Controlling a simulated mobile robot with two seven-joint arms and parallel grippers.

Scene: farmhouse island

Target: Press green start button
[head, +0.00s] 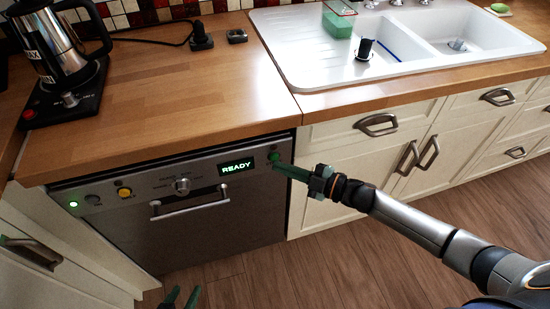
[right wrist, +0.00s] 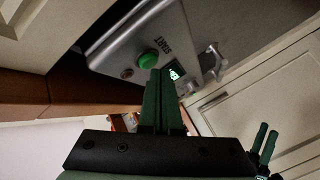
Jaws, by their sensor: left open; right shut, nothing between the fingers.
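The green start button (head: 274,157) sits at the right end of the dishwasher's steel control panel, beside a lit display (head: 237,168) reading READY. In the right wrist view the round green button (right wrist: 148,60) shows next to the word START. My right gripper (head: 276,166) is shut and empty, its fingertips right at the button. My left gripper (head: 182,298) is open and empty, low in front of the dishwasher (head: 215,235).
The wooden countertop (head: 190,90) overhangs the panel just above the button. A bar handle (head: 190,205) sticks out from the dishwasher door. Cabinets with handles (head: 376,125) lie to the right under the white sink (head: 305,50). A kettle (head: 52,45) stands at the back left.

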